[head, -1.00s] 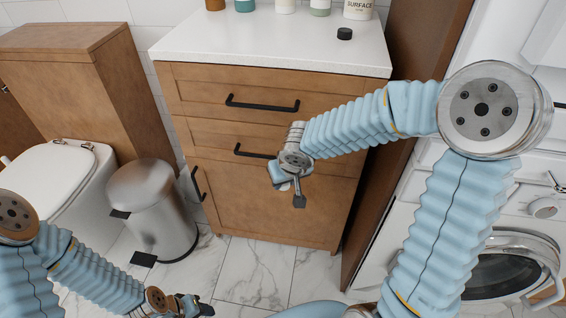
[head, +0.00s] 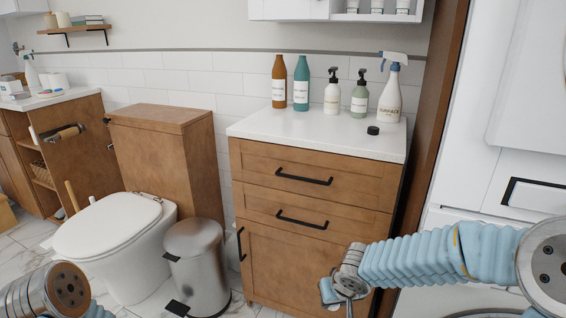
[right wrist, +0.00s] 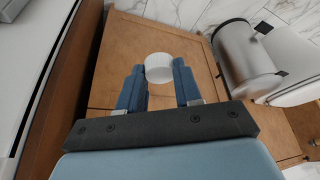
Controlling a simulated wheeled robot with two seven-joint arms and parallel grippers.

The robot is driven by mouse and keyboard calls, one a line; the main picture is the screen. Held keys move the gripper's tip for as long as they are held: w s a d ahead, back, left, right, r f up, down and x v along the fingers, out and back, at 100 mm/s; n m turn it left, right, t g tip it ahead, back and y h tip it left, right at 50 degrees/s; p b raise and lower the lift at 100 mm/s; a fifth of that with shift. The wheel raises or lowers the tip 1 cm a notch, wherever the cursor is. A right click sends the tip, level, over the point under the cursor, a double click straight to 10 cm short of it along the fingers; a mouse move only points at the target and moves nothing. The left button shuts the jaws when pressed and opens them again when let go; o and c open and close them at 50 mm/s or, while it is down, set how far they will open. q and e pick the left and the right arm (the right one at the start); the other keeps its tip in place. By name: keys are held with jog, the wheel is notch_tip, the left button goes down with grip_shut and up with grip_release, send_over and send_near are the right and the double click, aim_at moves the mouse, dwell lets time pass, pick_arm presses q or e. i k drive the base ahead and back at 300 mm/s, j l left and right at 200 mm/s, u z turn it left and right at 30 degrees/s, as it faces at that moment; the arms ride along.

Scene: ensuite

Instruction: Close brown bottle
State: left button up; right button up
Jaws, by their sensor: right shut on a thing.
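The brown bottle (head: 279,82) stands upright at the back left of the white countertop (head: 300,131), with a white label. Its top is too small to tell whether anything covers it. My right gripper (right wrist: 159,72) is shut on a white round ribbed cap (right wrist: 158,66), held between the blue fingertips in the right wrist view. In the head view my right gripper (head: 345,288) is low in front of the cabinet, below and right of the bottle; the cap cannot be made out there. My left arm shows at bottom left, its gripper out of frame.
A teal bottle (head: 301,84), two pump bottles and a spray bottle (head: 389,95) stand in a row right of the brown bottle. A black cap (head: 373,130) lies near the counter's right side. The counter's front left is clear. A bin (head: 196,262) stands left of the cabinet.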

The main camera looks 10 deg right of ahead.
aim_at(278, 73)
jog(key=z, duration=2.4)
jog(key=k+j, duration=0.25)
jog(key=j, duration=0.15)
jog(key=k+j, duration=0.2)
jog(key=j, duration=0.15)
jog(key=k+j, duration=0.25)
jog(key=j, duration=0.15)
jog(key=k+j, duration=0.25)
jog(key=j, duration=0.15)
jog(key=k+j, duration=0.2)
jog(key=j, duration=0.15)
